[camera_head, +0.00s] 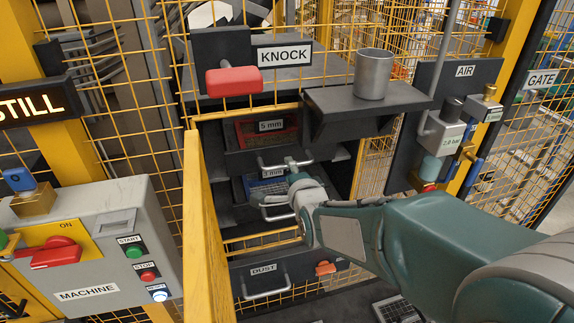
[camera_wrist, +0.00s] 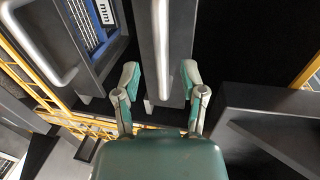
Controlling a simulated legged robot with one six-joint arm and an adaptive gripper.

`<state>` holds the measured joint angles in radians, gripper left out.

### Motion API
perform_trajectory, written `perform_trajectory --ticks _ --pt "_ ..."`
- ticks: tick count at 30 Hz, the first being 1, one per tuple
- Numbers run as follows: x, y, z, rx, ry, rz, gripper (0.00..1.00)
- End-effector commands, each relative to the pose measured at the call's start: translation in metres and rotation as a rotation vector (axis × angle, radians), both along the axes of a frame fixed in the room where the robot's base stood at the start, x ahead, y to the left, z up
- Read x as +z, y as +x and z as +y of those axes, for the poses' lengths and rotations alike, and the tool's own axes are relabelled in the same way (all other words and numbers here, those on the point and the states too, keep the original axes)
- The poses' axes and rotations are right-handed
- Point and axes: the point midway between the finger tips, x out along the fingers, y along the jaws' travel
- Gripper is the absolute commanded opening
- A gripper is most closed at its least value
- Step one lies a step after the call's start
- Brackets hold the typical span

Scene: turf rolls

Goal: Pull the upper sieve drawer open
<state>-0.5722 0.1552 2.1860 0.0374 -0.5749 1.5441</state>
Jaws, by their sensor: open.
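The upper sieve drawer (camera_head: 270,127), labelled 5 mm with a red mesh, sits in the dark machine frame and looks closed. A pale bar handle (camera_head: 264,163) runs along its lower front. My gripper (camera_head: 297,166) is at the right part of this handle. In the wrist view my gripper (camera_wrist: 160,78) is open, one finger on each side of a pale handle bar (camera_wrist: 161,45). I cannot tell whether either finger touches it. The lower sieve drawer (camera_head: 268,184), labelled 3 mm with blue mesh, is just below, partly hidden by my wrist.
The lower drawer's handle (camera_wrist: 45,60) is close to my left finger. A DUST drawer (camera_head: 262,270) is at the bottom. A shelf (camera_head: 345,108) with a metal cup (camera_head: 373,74) juts out at upper right. A yellow post (camera_head: 205,220) stands at left.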

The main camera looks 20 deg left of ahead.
Motion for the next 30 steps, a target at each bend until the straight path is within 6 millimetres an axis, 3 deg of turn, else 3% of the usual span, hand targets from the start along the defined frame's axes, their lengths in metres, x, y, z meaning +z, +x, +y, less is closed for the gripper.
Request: perform_trajectory --ticks 7,17,18,21,30 --pt "-0.005 0.026 0.011 -0.002 0.002 0.0 0.54" --pt "-0.007 0.03 0.017 -0.001 -0.001 0.001 0.54" --pt "-0.007 0.03 0.017 -0.001 -0.001 0.001 0.45" --pt "-0.007 0.03 0.017 -0.001 -0.001 0.001 0.0" --pt "-0.008 0.029 0.017 0.0 -0.002 0.002 0.0"
